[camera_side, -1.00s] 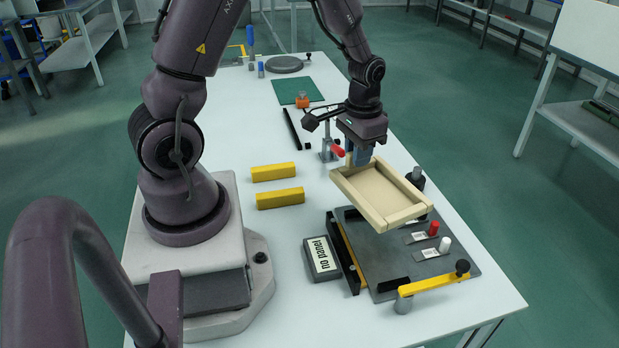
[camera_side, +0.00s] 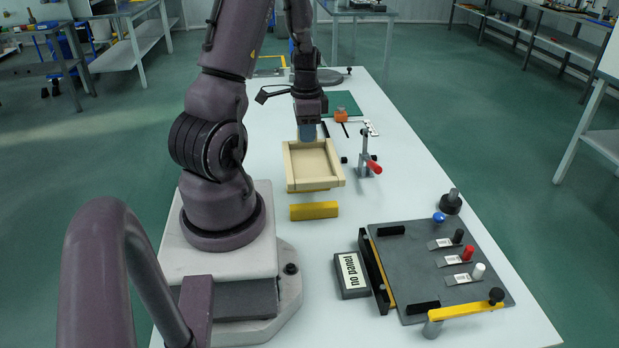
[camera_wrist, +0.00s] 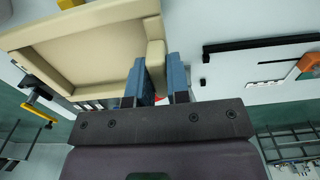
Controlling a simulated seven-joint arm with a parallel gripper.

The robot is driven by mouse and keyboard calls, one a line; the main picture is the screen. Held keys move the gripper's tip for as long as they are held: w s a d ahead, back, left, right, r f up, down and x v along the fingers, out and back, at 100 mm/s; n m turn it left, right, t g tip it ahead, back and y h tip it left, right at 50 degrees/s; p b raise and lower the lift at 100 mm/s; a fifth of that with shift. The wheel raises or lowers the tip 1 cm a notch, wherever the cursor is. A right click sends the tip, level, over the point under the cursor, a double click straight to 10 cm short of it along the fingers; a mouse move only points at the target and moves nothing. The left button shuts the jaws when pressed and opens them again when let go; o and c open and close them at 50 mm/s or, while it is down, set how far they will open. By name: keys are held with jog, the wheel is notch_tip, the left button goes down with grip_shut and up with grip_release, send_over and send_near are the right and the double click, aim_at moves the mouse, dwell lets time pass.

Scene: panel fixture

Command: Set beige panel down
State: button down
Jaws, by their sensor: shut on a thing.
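The beige panel (camera_side: 313,161) is a shallow tray shape with raised walls. In the side view it is over the middle of the white table, behind a yellow bar (camera_side: 314,211). A second yellow strip (camera_side: 312,190) shows just under its front edge, mostly hidden. I cannot tell whether the panel touches it. My gripper (camera_side: 307,138) is at the panel's far wall, pointing down. In the wrist view my gripper (camera_wrist: 157,66) has its blue fingers on either side of one wall of the beige panel (camera_wrist: 95,48).
A grey fixture plate (camera_side: 405,255) with coloured knobs and a yellow clamp bar (camera_side: 466,312) is at front right, empty of the panel. A "no panel" sign (camera_side: 352,275) stands beside it. A red-handled toggle clamp (camera_side: 366,160) stands close right of the panel.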

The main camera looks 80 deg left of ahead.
aim_at(307, 147)
notch_tip(307, 147, down, 7)
jog(key=shift+r, duration=0.2)
dwell(0.3)
jog(key=shift+f, duration=0.2)
jog(key=c, duration=1.1)
grip_release()
